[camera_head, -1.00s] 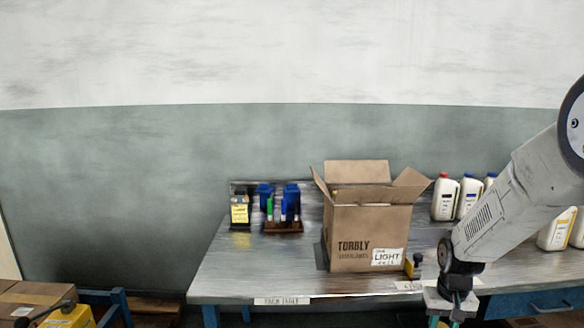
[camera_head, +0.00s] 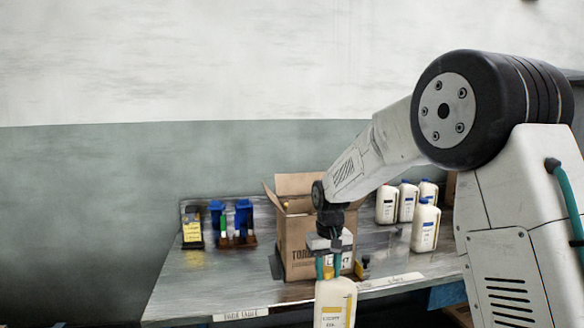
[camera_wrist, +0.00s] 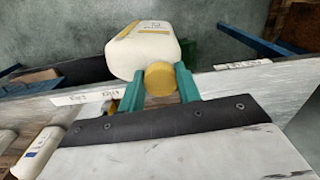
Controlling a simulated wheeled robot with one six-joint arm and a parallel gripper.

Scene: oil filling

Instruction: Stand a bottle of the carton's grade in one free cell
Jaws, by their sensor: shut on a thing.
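My gripper (camera_head: 328,268) is shut on a white bottle (camera_head: 335,303), with its teal fingers either side of the yellow cap (camera_wrist: 160,78). The bottle hangs upright in front of the table's front edge, and its label has a yellow stripe; its base is cut off in the head view. The bottle body also shows in the wrist view (camera_wrist: 143,48). The open brown carton (camera_head: 297,240) stands on the table (camera_head: 215,285) behind my gripper. My arm hides part of its front label and mouth, and its cells cannot be seen.
Several white bottles (camera_head: 407,203) with red or blue caps stand right of the carton. A blue-capped bottle (camera_head: 425,228) stands nearer. A small yellow-black item (camera_head: 362,267) sits at the carton's right corner. A rack with blue and green items (camera_head: 232,225) stands left.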

